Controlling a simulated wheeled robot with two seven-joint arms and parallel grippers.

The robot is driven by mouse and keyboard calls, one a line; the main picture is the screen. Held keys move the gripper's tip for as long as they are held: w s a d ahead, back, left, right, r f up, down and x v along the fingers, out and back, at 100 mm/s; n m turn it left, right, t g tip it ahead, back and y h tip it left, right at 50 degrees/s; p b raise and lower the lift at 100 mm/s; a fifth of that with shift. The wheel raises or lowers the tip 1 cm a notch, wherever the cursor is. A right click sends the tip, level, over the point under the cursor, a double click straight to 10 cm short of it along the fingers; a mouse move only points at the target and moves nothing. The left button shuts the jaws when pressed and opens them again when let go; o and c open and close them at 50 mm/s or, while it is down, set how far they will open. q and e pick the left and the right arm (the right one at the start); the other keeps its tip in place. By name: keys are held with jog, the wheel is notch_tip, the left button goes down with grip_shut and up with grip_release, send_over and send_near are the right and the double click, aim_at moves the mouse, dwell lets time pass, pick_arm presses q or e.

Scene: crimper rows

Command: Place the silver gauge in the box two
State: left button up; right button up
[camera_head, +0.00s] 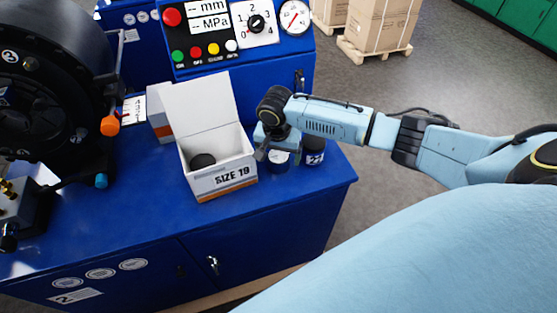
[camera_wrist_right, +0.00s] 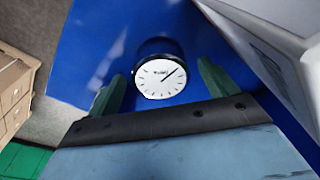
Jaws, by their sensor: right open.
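A round gauge (camera_wrist_right: 160,77) with a white dial, black needle and dark rim stands on the blue bench top. My right gripper (camera_wrist_right: 160,90) is open, with its two green fingers on either side of the gauge's near edge. In the head view, the gauge (camera_head: 279,157) shows partly below my right gripper (camera_head: 275,148), which hides some of it. An open white box (camera_head: 220,180) marked "SIZE 19" stands to the left, with a dark round thing (camera_head: 202,160) inside. I see no label reading "two" on it. My left gripper is not in view.
A dark labelled cylinder (camera_head: 314,153) stands just right of the gauge. Another box (camera_head: 160,113) stands behind the open one. A large black machine (camera_head: 50,80) fills the left, and a control panel (camera_head: 235,35) the back.

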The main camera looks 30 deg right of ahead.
jog(key=shift+f, duration=0.4)
jog(key=shift+c, duration=0.5)
jog(key=shift+w+r, duration=0.1)
jog(key=c, duration=1.2)
